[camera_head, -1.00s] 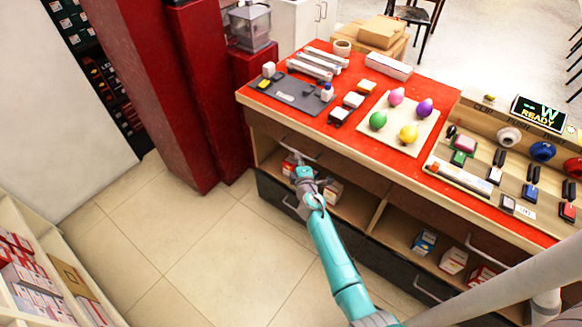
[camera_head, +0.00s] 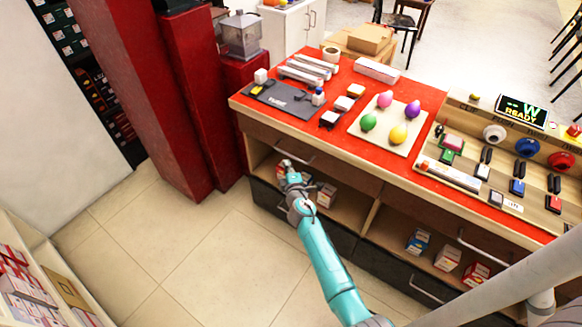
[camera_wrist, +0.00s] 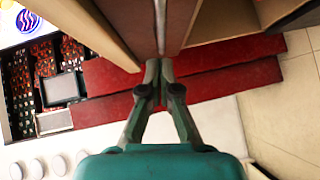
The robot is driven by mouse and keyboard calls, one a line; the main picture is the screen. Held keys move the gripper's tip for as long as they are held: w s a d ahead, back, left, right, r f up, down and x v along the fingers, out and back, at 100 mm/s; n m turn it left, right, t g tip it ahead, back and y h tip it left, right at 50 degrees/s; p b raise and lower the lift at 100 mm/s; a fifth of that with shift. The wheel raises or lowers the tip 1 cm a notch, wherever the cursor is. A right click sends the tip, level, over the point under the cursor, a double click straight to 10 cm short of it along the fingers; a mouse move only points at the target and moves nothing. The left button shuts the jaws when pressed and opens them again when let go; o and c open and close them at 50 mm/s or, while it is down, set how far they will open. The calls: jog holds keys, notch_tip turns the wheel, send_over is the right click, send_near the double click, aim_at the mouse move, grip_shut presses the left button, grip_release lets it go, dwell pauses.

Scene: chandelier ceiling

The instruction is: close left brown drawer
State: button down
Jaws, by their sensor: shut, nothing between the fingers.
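The left brown drawer (camera_head: 340,171) is in the upper left of the counter, under the red top. Its front looks about flush with the counter in the head view, and I cannot tell if a small gap is left. Its bar handle (camera_head: 294,151) is on the front. My gripper (camera_head: 284,165) is just below and left of the handle, by the open shelf. In the wrist view my gripper (camera_wrist: 160,62) has its fingertips together and empty, close to a grey bar and a brown panel (camera_wrist: 179,24). I cannot tell whether they touch.
Below the drawer is an open shelf with small boxes (camera_head: 326,194), and under it a dark lower drawer (camera_head: 268,200). Red pillars (camera_head: 193,100) stand at the left. The red countertop (camera_head: 335,80) holds several small items. The tiled floor (camera_head: 200,250) in front is clear.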

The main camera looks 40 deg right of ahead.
jog(key=v, duration=1)
jog(key=shift+a, duration=0.5)
jog(key=shift+s, duration=0.15)
